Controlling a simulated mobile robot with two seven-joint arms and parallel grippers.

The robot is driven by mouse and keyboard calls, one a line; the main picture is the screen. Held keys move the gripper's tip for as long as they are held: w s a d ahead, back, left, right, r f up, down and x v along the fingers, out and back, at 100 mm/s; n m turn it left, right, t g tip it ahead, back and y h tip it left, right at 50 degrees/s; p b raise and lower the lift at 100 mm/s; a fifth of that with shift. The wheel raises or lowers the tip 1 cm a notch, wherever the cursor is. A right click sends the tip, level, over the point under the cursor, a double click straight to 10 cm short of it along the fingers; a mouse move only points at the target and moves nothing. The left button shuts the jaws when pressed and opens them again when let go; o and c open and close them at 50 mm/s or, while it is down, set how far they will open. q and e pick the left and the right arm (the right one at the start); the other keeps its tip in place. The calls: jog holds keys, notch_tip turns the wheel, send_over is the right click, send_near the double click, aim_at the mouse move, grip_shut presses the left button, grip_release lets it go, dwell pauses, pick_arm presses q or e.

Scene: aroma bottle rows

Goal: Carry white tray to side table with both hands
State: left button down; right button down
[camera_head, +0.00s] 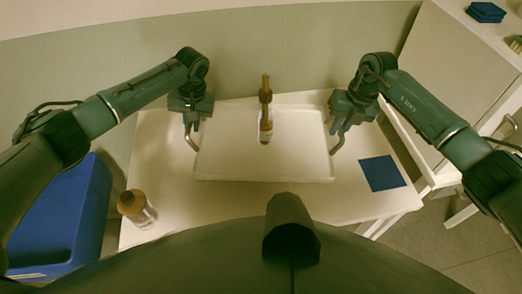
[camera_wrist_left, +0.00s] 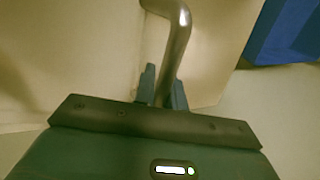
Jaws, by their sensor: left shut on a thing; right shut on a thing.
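The white tray (camera_head: 230,160) lies on the white table, or just above it; I cannot tell which. A brown-topped bottle (camera_head: 266,118) stands on it near its far middle. My left gripper (camera_head: 190,124) is shut on the tray's left handle (camera_head: 193,143). In the left wrist view the fingers (camera_wrist_left: 162,88) close around this curved metal handle (camera_wrist_left: 175,45). My right gripper (camera_head: 341,126) is shut on the tray's right handle (camera_head: 338,146).
The white table (camera_head: 180,205) holds a brown-capped bottle (camera_head: 136,207) at front left and a blue square (camera_head: 382,173) at right. A blue bin (camera_head: 70,220) stands at left. A white cabinet (camera_head: 450,75) with blue items (camera_head: 486,12) on top stands at right.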

jog(key=shift+w, duration=0.15)
pick_arm(q)
jog(key=shift+a, duration=0.2)
jog(key=shift+f, duration=0.1)
pick_arm(e)
jog(key=shift+f, duration=0.1)
